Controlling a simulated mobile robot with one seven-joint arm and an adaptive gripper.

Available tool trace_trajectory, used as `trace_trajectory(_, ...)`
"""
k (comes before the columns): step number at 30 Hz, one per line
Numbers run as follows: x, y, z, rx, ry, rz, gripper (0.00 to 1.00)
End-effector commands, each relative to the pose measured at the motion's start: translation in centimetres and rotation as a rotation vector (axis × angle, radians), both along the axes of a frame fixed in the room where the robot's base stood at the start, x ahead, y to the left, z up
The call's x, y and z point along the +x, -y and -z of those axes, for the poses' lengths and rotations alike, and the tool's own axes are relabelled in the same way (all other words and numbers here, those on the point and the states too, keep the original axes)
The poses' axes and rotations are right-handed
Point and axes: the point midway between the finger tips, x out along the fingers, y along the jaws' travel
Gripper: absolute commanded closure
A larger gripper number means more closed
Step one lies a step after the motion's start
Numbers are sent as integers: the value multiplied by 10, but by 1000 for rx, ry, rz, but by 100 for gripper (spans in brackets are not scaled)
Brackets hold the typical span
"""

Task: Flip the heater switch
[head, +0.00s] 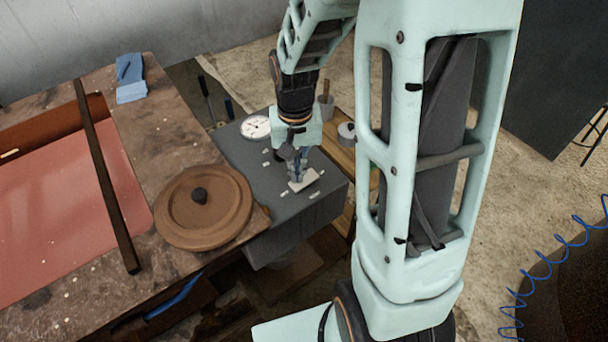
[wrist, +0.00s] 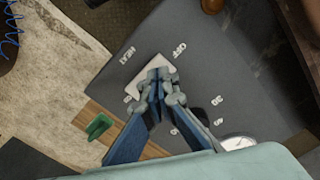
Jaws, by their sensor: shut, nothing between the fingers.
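The heater switch has a pale plate (head: 309,181) on top of a dark grey box (head: 318,202). In the wrist view the plate (wrist: 148,72) lies between the printed words HEAT and OFF. My gripper (head: 297,179) points down over the plate, its fingers shut and empty. In the wrist view its fingertips (wrist: 160,78) overlap the plate's lower right part. They hide the switch lever, so I cannot tell its position or whether the fingers touch it.
A round dial (head: 256,127) sits at the back of the box. A brown round lid (head: 203,207) with a dark knob lies on the worktable (head: 160,112) to the left. A cup (head: 325,107) and a grey roll (head: 346,131) stand behind the box at right.

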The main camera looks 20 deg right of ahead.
Motion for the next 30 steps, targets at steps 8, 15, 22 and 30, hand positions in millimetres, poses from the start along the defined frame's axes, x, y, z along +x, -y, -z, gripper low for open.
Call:
trace_trajectory(8, 1, 0, -27, 0, 2, 0, 100)
trace_trajectory(15, 0, 0, -46, 0, 1, 0, 100)
trace_trajectory(22, 0, 0, -55, 0, 0, 1, 100)
trace_trajectory(30, 0, 0, -54, 0, 0, 1, 100)
